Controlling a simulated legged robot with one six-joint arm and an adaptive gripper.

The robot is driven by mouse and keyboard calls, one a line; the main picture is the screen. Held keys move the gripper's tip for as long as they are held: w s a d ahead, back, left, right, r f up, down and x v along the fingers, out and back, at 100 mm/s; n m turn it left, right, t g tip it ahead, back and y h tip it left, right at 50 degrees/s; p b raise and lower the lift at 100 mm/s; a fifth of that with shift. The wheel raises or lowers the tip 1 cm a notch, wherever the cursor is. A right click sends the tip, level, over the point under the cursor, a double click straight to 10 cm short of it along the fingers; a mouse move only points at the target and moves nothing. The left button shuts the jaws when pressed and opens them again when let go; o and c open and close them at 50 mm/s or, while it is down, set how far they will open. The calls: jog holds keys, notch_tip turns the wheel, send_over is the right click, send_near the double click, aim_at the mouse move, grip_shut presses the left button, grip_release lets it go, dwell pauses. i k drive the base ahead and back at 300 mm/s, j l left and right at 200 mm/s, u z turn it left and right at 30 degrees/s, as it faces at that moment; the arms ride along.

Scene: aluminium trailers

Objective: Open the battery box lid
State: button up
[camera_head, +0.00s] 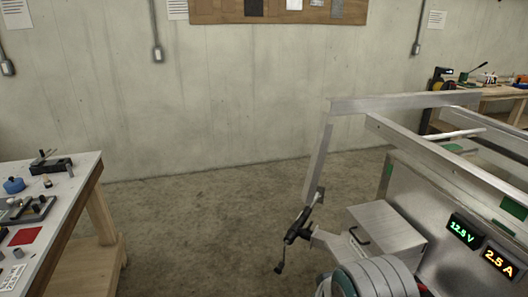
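A silver metal box (388,228), which looks like the battery box, stands at the lower right against the side of the aluminium trailer (420,205). Its flat top lid (385,222) lies level and looks shut. A dark handle (358,239) shows at the box's left side. A rounded grey banded shape at the bottom edge hides the lower part of the box. I cannot make out my gripper in this view.
A black fitting with a lever (298,230) sticks out left of the box. Aluminium rails (405,101) rise above the trailer. Two lit displays (462,231) are on its side. A workbench (50,215) with tools stands at left. The middle floor (215,225) is clear.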

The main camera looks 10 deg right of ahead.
aim_at(381, 229)
jog(key=i+j+z, duration=0.4)
jog(key=j, duration=0.25)
jog(key=i+j+z, duration=0.2)
jog(key=j, duration=0.15)
